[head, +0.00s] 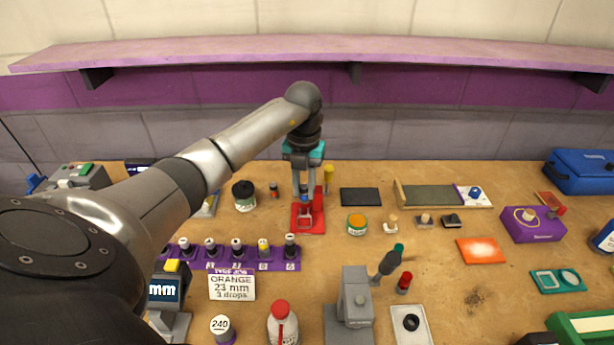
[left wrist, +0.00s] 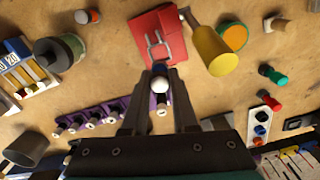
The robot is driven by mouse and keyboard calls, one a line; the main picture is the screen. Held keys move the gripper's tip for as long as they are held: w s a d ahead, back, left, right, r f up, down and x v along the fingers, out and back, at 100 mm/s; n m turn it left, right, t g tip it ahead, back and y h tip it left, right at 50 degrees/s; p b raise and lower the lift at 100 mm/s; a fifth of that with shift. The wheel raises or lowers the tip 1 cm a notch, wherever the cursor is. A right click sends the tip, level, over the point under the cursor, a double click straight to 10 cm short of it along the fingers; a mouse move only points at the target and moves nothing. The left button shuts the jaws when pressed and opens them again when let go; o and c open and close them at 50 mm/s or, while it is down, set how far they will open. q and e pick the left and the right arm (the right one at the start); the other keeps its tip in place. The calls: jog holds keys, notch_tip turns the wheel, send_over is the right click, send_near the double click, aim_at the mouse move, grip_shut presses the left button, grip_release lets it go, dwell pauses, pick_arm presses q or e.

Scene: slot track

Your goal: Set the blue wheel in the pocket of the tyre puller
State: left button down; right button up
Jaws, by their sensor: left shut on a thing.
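The tyre puller (head: 308,224) is a red block in the head view, at the middle of the bench towards the back. In the left wrist view its red body (left wrist: 165,20) carries a pale metal fork. My left gripper (head: 304,197) points down over it. The pocket is not clearly seen. My right gripper is not in view.
A yellow handle (head: 328,174) stands right beside the puller. A green-and-orange tin (head: 357,224) stands to the right. A dark slate (head: 360,197) lies behind it.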

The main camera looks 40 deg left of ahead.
aim_at(304, 199)
pick_arm(q)
jog(key=shift+f+b, duration=2.65)
jog(key=shift+f, duration=0.4)
jog(key=shift+f+b, duration=0.3)
jog(key=shift+f, duration=0.35)
jog(key=shift+f, duration=0.15)
jog(key=c, duration=0.6)
grip_release()
notch_tip(304, 199, up, 15)
jog(key=shift+r+p, duration=0.1)
jog(key=shift+p, duration=1.15)
jog(key=shift+s, duration=0.1)
